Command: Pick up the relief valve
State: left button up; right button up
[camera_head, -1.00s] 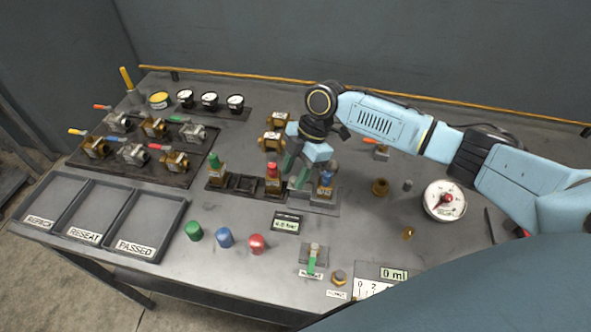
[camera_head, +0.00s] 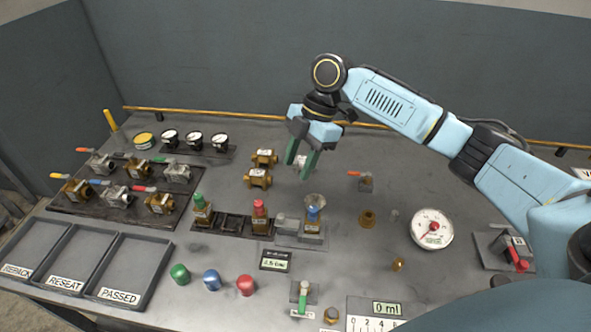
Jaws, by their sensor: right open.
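Valves with coloured tops stand in a row: a green-topped brass valve (camera_head: 203,211) and a red-topped brass valve (camera_head: 261,217) in a dark rack, and a blue-topped brass valve (camera_head: 313,217) on a grey fixture to the right. A clear funnel-like piece seems to sit on the blue top. I cannot tell which one the task's relief valve is. My right gripper (camera_head: 303,165) is open and empty, its green-padded fingers pointing down, above and behind the blue-topped valve and apart from it. My left gripper is not in view.
Two brass fittings (camera_head: 258,178) lie left of my right gripper. A dark board (camera_head: 125,209) holds several lever valves. Three trays (camera_head: 120,268) are front left. Loose green, blue and red caps (camera_head: 245,285) stand in front. A round gauge (camera_head: 432,229) is at right.

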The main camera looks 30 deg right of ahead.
aim_at(312, 224)
jog(key=k, duration=2)
